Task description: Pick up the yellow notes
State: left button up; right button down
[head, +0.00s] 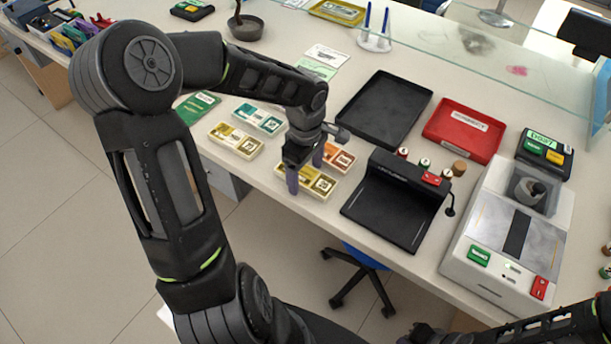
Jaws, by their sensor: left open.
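A yellow note bundle in a pale holder (322,184) lies near the counter's front edge, partly hidden by my left gripper. My left gripper (305,172) is open and points down over this bundle, with one finger at its front left and the other at its back. I cannot tell whether the fingers touch it. Another yellowish bundle in a pale holder (236,141) lies farther left. My right arm comes in at the bottom right; its gripper end (424,334) is dark and cut by the lower edge, so its jaws are unclear.
An orange bundle (340,157) lies just behind the gripper, a teal one (260,118) to the left. A black tray (384,108), a red tray (464,131), a black device (396,207) and a white machine (512,235) stand to the right. A glass screen crosses behind.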

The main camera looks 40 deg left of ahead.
dwell(0.3)
pick_arm(q)
jog(key=c, duration=1.5)
